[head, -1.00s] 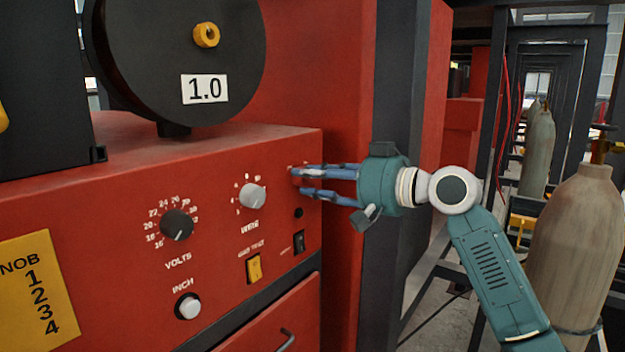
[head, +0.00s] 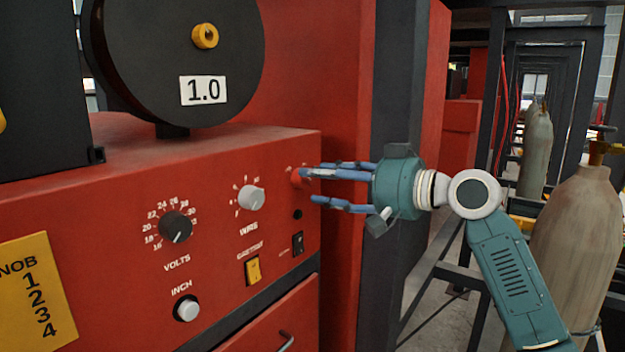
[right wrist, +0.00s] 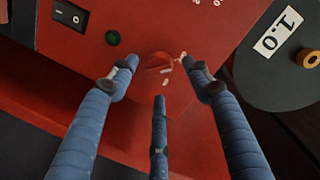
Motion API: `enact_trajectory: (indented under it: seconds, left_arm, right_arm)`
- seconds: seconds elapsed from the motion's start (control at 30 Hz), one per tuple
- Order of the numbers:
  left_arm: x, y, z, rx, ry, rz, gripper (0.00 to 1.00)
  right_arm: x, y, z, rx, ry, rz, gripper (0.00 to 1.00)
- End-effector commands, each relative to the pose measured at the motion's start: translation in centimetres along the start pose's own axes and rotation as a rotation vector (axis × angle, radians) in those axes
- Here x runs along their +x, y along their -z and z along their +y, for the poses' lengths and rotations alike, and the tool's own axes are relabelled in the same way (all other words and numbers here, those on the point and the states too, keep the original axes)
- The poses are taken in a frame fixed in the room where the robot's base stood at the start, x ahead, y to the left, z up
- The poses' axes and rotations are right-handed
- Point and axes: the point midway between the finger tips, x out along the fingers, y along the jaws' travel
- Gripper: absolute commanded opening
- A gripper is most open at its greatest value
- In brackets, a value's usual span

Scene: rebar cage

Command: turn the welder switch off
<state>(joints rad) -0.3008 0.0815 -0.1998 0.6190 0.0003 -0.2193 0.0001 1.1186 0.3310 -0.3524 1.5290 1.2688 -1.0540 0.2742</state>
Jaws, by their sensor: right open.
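The red welder (head: 225,155) has a control panel facing me. A red rotary knob (head: 297,179) with white marks sits at the panel's upper right; it also shows in the right wrist view (right wrist: 157,64), between and beyond the fingers. A small black rocker switch (head: 298,243) is lower on the panel and shows at top left in the right wrist view (right wrist: 69,15). My right gripper (head: 310,187) is open, its blue fingers pointing at the red knob, with the upper fingertips overlapping it in the head view. I cannot tell if they touch it. My left gripper is out of view.
The panel also has a volts knob (head: 175,227), a grey wire knob (head: 251,197), a yellow rocker (head: 253,270) and a white inch button (head: 187,308). A black spool (head: 150,60) stands on top. A dark post (head: 392,120) and gas cylinder (head: 575,240) are at right.

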Motion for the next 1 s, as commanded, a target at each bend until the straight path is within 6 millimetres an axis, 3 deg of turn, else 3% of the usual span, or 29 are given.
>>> enact_trajectory:
  seconds: [0.2, 0.4, 0.6, 0.87, 1.0]
  left_arm:
    - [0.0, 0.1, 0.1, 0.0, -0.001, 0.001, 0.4]
    - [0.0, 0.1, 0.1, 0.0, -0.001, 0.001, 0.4]
    - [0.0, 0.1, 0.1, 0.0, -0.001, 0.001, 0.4]
    - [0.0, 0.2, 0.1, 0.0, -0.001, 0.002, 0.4]
    - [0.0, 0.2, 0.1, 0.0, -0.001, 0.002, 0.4]
  right_arm:
    - [-5.0, 0.1, 0.2, -0.002, -0.004, 0.002, 0.49]
    - [-8.0, 0.1, 0.1, 0.0, -0.002, 0.001, 0.49]
    - [-9.1, 0.1, 0.0, 0.0, 0.0, 0.002, 0.49]
    - [-9.1, 0.0, 0.1, 0.0, -0.001, 0.001, 0.49]
    - [-8.4, -2.1, 1.4, 0.0, -0.026, -0.022, 0.49]
